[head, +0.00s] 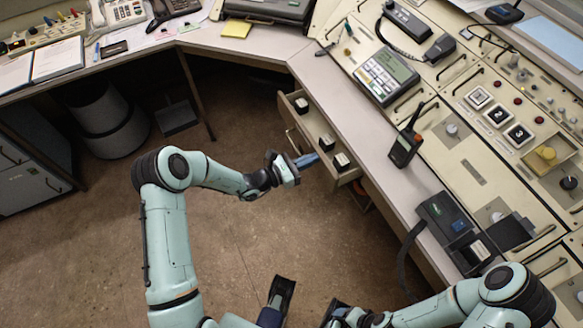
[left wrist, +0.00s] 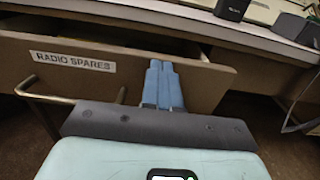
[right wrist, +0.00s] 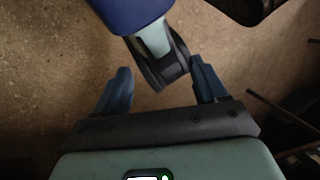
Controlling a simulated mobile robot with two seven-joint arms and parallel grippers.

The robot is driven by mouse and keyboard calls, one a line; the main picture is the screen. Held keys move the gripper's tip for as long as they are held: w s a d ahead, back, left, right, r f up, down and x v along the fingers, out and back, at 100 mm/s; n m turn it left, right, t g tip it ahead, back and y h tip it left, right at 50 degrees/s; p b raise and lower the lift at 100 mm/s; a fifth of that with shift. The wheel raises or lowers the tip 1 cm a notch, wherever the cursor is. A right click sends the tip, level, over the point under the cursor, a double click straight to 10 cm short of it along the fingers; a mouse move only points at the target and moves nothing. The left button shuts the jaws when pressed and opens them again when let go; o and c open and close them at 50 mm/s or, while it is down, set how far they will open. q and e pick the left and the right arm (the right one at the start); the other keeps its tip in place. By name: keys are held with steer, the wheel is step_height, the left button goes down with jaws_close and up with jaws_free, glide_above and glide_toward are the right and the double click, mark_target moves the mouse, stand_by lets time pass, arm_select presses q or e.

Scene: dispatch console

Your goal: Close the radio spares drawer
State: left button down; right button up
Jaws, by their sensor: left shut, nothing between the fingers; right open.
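The radio spares drawer (head: 306,130) stands pulled out from under the right-hand desk, with several small dark boxes with pale tops inside. Its front panel (left wrist: 205,85) carries a "RADIO SPARES" label (left wrist: 73,61) in the left wrist view. A bar handle (left wrist: 45,97) sticks out left of my fingers. My left gripper (left wrist: 161,75) is shut and empty, its blue fingertips at the front panel right of the label; I cannot tell whether they touch. It also shows by the drawer in the head view (head: 306,160). My right gripper (right wrist: 160,72) is open and empty above the floor.
A handheld radio (head: 404,148) and a black charger-like unit (head: 443,214) stand on the desk (head: 350,112) near its edge. A grey bin (head: 108,125) is under the left desk. The floor (head: 240,225) before the drawer is clear apart from my arms.

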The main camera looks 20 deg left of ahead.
arm_select(q)
steer(key=b+x, duration=0.1)
steer(key=x, duration=0.7)
arm_select(e)
steer(key=shift+w+d+f+t, duration=0.2)
steer(key=shift+w+d+f, duration=0.1)
steer(key=shift+w+f, duration=0.3)
steer(key=shift+w+d+f+t, duration=0.25)
steer(key=shift+w+f, duration=0.2)
steer(key=shift+w, duration=0.2)
arm_select(q)
steer(key=shift+s+a, duration=0.1)
